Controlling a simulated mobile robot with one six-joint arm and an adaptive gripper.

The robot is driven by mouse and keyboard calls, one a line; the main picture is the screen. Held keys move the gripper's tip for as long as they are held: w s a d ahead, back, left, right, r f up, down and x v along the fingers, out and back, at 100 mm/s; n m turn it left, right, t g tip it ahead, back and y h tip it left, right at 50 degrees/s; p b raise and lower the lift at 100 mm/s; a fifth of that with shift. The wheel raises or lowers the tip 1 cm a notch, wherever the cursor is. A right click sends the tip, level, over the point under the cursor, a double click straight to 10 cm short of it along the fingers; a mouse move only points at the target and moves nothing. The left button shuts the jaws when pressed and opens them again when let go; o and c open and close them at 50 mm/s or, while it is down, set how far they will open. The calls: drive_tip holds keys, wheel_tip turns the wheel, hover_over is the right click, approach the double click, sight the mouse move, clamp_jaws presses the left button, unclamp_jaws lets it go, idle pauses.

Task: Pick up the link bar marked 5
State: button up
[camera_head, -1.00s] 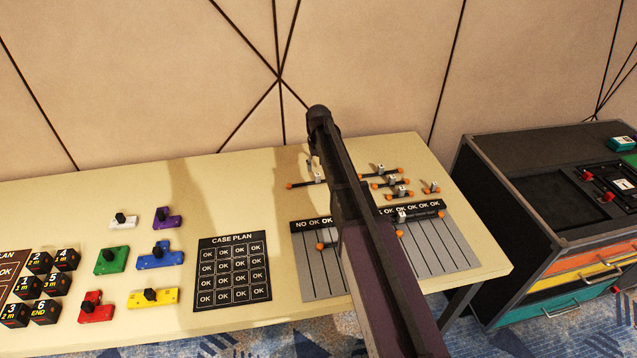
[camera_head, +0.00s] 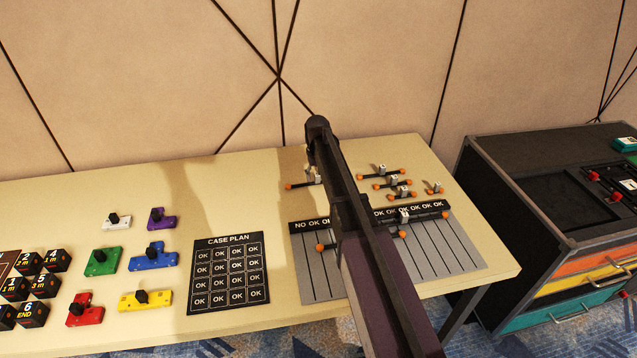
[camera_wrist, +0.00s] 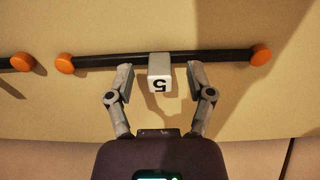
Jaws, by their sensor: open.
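The link bar marked 5 is a dark bar (camera_wrist: 215,56) with an orange knob at each end and a grey-white block (camera_wrist: 159,84) at its middle reading 5, upside down in the wrist view. It lies on the cream table. My gripper (camera_wrist: 162,74) is open, with one finger on each side of the block and gaps between. The fingertips reach close to the bar. In the head view my arm hides the gripper and part of a link bar (camera_head: 300,186) at the back, whose orange left end shows; its number is not readable there.
Several other link bars (camera_head: 403,172) lie just right of my arm. A striped grey board (camera_head: 440,250) is in front, partly behind my arm. A case plan (camera_head: 229,240), coloured blocks (camera_head: 152,256) and black cubes (camera_head: 34,313) are on the left. A dark cabinet (camera_head: 500,240) stands right.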

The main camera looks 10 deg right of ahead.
clamp_jaws()
idle(0.3)
drive_tip(key=shift+r, duration=0.2)
wheel_tip(320, 180, up, 4)
drive_tip(key=p, duration=0.4)
drive_tip(key=shift+f, duration=0.25)
drive_tip(key=s, duration=0.5)
drive_tip(key=s+d, duration=0.1)
drive_tip(key=s, duration=0.4)
drive_tip(key=s+r+p, duration=0.1)
drive_tip(key=s, duration=0.5)
drive_tip(key=shift+d, duration=0.15)
